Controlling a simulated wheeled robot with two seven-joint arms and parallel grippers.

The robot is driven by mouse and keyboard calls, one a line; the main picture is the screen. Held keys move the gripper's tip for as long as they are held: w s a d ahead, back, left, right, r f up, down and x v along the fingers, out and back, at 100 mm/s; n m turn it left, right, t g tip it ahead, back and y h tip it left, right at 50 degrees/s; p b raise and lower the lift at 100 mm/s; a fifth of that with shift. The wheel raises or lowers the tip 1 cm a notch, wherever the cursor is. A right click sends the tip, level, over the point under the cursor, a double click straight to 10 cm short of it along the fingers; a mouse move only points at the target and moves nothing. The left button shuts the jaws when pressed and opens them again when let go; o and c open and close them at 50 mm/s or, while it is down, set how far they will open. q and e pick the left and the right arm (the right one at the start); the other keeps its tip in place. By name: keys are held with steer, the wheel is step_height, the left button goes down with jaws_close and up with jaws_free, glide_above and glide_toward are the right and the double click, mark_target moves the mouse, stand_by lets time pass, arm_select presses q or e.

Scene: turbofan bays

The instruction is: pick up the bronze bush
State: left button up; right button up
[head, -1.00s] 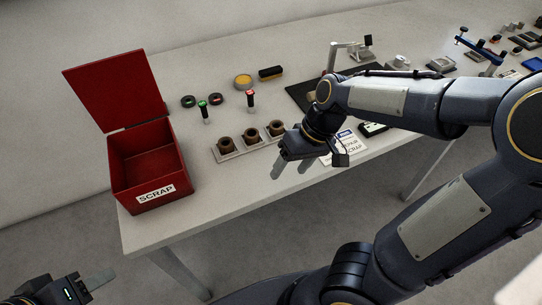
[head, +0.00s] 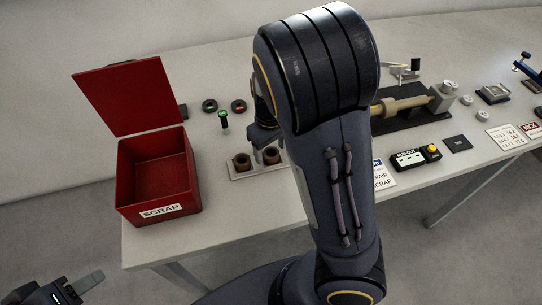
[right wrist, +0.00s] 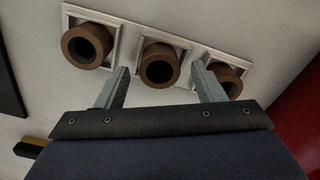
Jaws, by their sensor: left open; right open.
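Three brown bronze bushes stand in a row in a pale tray (right wrist: 112,20). In the right wrist view they are the left bush (right wrist: 87,46), the middle bush (right wrist: 160,65) and the right bush (right wrist: 228,79). My right gripper (right wrist: 161,83) is open, its fingers to either side of the middle bush. Its right finger overlaps the right bush in the picture; contact cannot be told. In the head view, two bushes show, one left (head: 242,161) and one right (head: 271,156); my right arm hides the rest. My left gripper (head: 82,285) is open and empty at the lower left.
An open red scrap box (head: 158,178) stands left of the tray. A green-topped post (head: 224,122) and two dark rings, one of them green-marked (head: 209,105), sit behind the tray. A dark mat (head: 415,112) with a shaft (head: 400,105) lies to the right.

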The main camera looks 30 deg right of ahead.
steer(key=shift+f, duration=0.25)
steer(key=c, duration=1.2)
steer(key=shift+r, duration=0.1)
steer(key=shift+r, duration=0.1)
steer(key=shift+r, duration=0.25)
step_height(320, 180, up, 2)
steer(key=shift+r+p, duration=0.1)
steer(key=shift+p, duration=0.35)
steer(key=w+a+r, duration=0.1)
steer(key=a+r, duration=0.2)
steer(key=a, duration=0.1)
steer(key=w+a+r, duration=0.1)
steer(key=a+r, duration=0.2)
steer(key=a, duration=0.2)
steer(key=w+a+r, duration=0.1)
steer(key=a+r, duration=0.3)
steer(key=shift+w+a, duration=0.1)
steer(key=shift+a, duration=0.25)
